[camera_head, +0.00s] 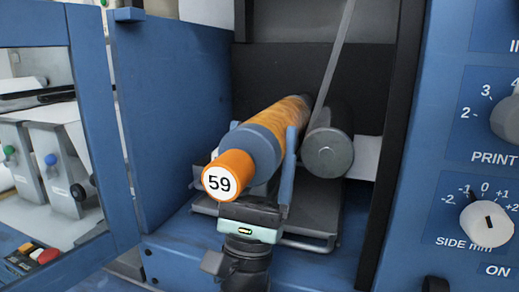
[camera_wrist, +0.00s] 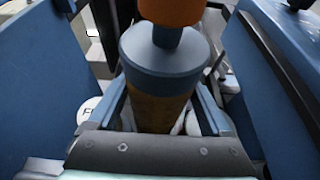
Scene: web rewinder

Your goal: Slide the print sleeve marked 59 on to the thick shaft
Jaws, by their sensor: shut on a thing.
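The print sleeve marked 59 is a long cylinder with an orange printed body (camera_head: 286,117), a blue-grey front collar (camera_head: 262,146) and a narrower orange end cap (camera_head: 222,173) bearing a white "59" disc. It points back into the machine bay, tilted up in the picture. My gripper (camera_head: 245,172) is below its front part, one finger up each side, shut on it. In the wrist view the sleeve's collar (camera_wrist: 162,60) shows between the fingers of my gripper (camera_wrist: 163,100). The thick shaft is not distinguishable; the sleeve's far end and anything inside it are hidden.
A grey metal roller (camera_head: 327,153) lies close on the right of the sleeve, with a thin strip rising behind it. Blue walls (camera_head: 177,110) flank the bay. A control panel with knobs (camera_head: 486,223) stands at right. A grey tray (camera_head: 318,204) lies underneath.

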